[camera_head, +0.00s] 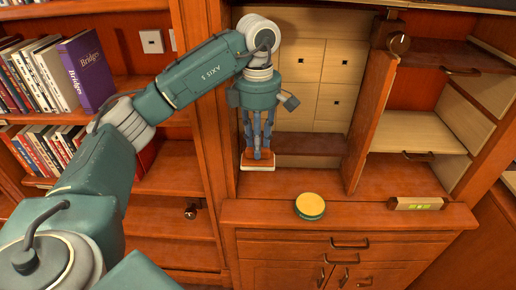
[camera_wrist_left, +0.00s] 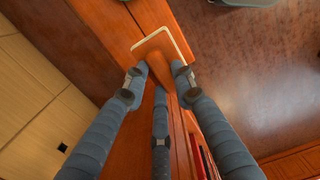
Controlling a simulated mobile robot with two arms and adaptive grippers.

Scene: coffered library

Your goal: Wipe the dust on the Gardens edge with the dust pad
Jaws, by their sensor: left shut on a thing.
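My left gripper (camera_head: 258,152) hangs downward in front of the desk cabinet and is shut on a small brown block with a pale rim, which looks like the dust pad (camera_head: 258,167). In the left wrist view the fingers close round its brown handle, and its pale-edged base (camera_wrist_left: 163,35) shows beyond the fingertips. In the head view it is near the left side of the cabinet opening; I cannot tell whether it touches anything. No label reading Gardens and no dust can be made out. My right gripper is not in view.
A round yellow-topped tin (camera_head: 310,204) and a small box with a green display (camera_head: 418,204) stand on the desk ledge (camera_head: 365,212). An open wooden door (camera_head: 370,125) projects right of the gripper. A purple Bridges book (camera_head: 87,72) stands on the left shelf.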

